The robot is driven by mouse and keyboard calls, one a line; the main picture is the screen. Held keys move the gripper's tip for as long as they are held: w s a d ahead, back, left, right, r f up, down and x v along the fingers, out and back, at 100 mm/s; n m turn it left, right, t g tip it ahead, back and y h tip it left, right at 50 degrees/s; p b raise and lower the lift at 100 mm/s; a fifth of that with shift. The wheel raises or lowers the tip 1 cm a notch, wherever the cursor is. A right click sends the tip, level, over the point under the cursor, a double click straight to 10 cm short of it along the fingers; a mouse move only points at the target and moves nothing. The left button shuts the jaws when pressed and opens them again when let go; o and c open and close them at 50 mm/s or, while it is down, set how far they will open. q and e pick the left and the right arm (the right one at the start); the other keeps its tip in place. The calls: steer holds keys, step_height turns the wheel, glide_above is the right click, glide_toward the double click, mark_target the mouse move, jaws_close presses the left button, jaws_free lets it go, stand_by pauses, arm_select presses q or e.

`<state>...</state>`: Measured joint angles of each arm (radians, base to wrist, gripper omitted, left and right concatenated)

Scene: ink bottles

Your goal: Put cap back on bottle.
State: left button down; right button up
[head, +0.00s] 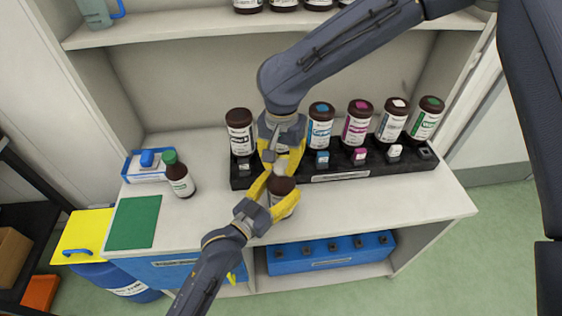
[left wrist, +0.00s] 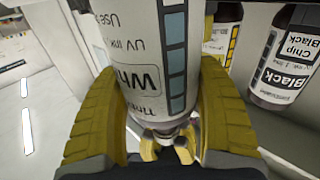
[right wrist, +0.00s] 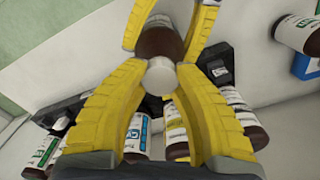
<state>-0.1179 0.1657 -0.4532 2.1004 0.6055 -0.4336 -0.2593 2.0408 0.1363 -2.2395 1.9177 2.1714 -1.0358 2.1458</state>
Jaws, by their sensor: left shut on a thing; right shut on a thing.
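My left gripper (head: 272,198) is shut on a brown ink bottle (head: 282,186) with a white label. The left wrist view shows that label (left wrist: 145,78), upside down, with part of the word "White". The bottle is held in front of the black rack. My right gripper (head: 283,162) is above it, pointing down, shut on a small white cap (right wrist: 159,77). In the right wrist view the cap overlaps the bottle's top end (right wrist: 160,42). I cannot tell whether they touch. The bottle's neck is mostly hidden by the cap and fingers.
A black rack (head: 345,177) holds several ink bottles (head: 320,125) behind the grippers. A green-capped bottle (head: 179,175) stands at left, near a blue-and-white box (head: 145,176) and a green mat (head: 133,222). The right front of the counter (head: 420,205) is clear.

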steer(key=m, duration=0.3)
steer(key=shift+m, duration=0.4)
steer(key=m, duration=0.3)
steer(key=shift+m, duration=0.4)
steer(key=m, duration=0.6)
steer(key=o, duration=0.7)
steer(key=shift+r, duration=2.25)
